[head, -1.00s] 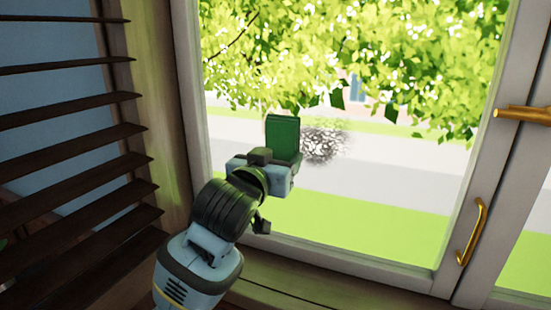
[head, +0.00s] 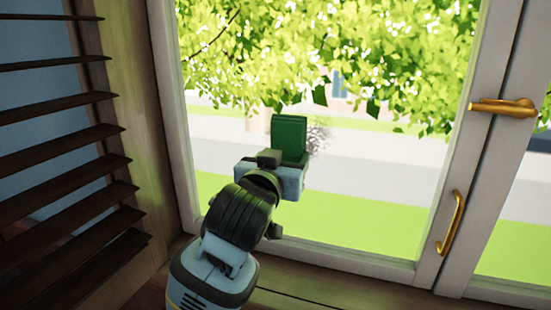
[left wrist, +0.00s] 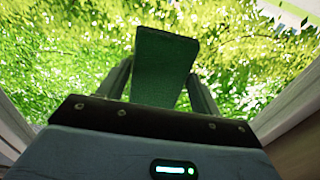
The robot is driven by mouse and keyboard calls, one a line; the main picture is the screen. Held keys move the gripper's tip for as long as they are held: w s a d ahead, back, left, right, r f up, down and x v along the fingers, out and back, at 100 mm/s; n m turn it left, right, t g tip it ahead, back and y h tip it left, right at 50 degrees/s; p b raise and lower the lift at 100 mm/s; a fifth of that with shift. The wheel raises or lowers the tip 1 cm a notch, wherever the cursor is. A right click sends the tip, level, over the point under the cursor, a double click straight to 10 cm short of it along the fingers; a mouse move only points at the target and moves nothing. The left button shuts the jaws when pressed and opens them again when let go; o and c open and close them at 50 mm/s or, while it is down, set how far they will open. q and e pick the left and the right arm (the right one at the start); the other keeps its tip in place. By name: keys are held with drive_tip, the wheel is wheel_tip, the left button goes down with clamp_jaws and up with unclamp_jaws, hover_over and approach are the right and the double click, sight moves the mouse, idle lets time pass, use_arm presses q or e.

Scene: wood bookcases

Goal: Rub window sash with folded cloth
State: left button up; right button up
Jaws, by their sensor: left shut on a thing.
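My left gripper (head: 284,165) is shut on a green folded cloth (head: 290,135), which stands upright in front of the window pane. In the left wrist view the cloth (left wrist: 162,65) sits between the two fingers of the gripper (left wrist: 160,85). A dark speckled smudge (head: 320,137) shows on the glass just right of the cloth, partly hidden behind it. The window sash (head: 436,225) has a pale frame around the glass. I cannot tell whether the cloth touches the glass. My right gripper is not in view.
A brass latch (head: 503,107) and a brass pull handle (head: 450,222) stick out from the window frame at the right. Dark slatted shutters (head: 65,145) stand at the left. A wooden sill (head: 310,285) runs below. The glass between cloth and handles is clear.

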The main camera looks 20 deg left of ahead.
use_arm(q)
drive_tip(key=shift+w+d, duration=0.1)
drive_tip(key=shift+d, duration=0.85)
drive_tip(key=shift+w+d, duration=0.1)
drive_tip(key=shift+d, duration=1.7)
drive_tip(key=shift+w+d, duration=0.15)
drive_tip(key=shift+d, duration=1.65)
drive_tip(key=shift+a, duration=0.1)
drive_tip(key=shift+s+a, duration=0.2)
drive_tip(key=shift+a, duration=3.35)
drive_tip(key=shift+a, duration=0.1)
